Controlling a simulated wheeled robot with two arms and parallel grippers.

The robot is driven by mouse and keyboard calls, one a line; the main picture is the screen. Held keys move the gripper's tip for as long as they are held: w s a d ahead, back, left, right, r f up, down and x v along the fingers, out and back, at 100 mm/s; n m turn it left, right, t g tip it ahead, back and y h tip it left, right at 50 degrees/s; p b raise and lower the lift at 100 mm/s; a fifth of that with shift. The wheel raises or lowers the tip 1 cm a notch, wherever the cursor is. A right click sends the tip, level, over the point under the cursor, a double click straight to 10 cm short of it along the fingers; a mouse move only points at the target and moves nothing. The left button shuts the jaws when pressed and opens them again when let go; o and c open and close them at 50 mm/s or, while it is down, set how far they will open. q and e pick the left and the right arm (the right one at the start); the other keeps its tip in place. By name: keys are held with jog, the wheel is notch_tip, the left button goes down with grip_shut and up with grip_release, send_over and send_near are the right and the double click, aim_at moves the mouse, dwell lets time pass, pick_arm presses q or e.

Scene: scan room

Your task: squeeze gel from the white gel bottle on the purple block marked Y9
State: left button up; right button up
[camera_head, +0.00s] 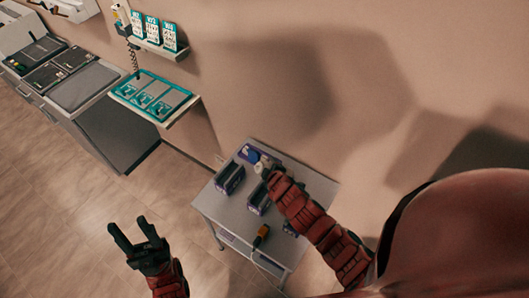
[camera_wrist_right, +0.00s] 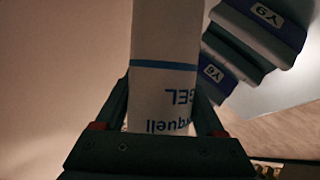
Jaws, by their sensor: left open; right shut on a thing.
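The white gel bottle (camera_wrist_right: 165,60), with a blue line and upside-down lettering, is held between the fingers of my right gripper (camera_wrist_right: 165,125) in the right wrist view. In the head view the bottle (camera_head: 261,167) is a small pale shape over the back of the table, beside my right gripper (camera_head: 268,173). A purple block (camera_wrist_right: 250,25) with a white label reading Y9 shows at the upper right of the wrist view; a second similar label sits lower on a purple part. In the head view a purple block (camera_head: 247,152) lies at the table's back corner. My left gripper (camera_head: 132,240) is open and empty, off the table.
The grey table (camera_head: 212,205) also bears dark boxes (camera_head: 230,179) and an orange-and-black item (camera_head: 261,236). A teal-trimmed shelf (camera_head: 150,97) and a grey counter (camera_head: 115,125) stand at the left. Open floor (camera_head: 80,200) lies around my left gripper.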

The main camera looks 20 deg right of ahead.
jog(key=d+f+n+h+b, duration=0.1)
jog(key=b, duration=0.1)
jog(key=s+d+f+n+h+b, duration=0.1)
jog(key=h+b, duration=0.1)
jog(key=b, duration=0.1)
jog(key=shift+d, duration=0.35)
jog(key=d+n+h+b, duration=0.1)
jog(key=b, duration=0.1)
jog(key=d+f+n+h+b, duration=0.1)
jog(key=b, duration=0.1)
jog(key=n+h+b, duration=0.1)
jog(key=h+b, duration=0.1)
jog(key=n+h+b, duration=0.1)
jog(key=b, duration=0.1)
jog(key=shift+w+r+t+h+b, duration=0.2)
jog(key=shift+t+h+b, duration=0.1)
jog(key=shift+h+b, duration=0.1)
jog(key=n+h+b, duration=0.1)
jog(key=b, duration=0.3)
jog(key=a+n+t+h+b, duration=0.1)
jog(key=n+b, duration=0.1)
jog(key=b, duration=0.1)
jog(key=shift+a+f+b, duration=0.15)
jog(key=shift+f+b, duration=0.2)
jog(key=shift+b, duration=0.05)
jog(key=shift+a+r+n+t+h+b, duration=0.15)
jog(key=shift+n+t+h+b, duration=0.15)
jog(key=shift+n+h+b, duration=0.25)
jog(key=shift+r, duration=0.15)
jog(key=shift+a, duration=0.1)
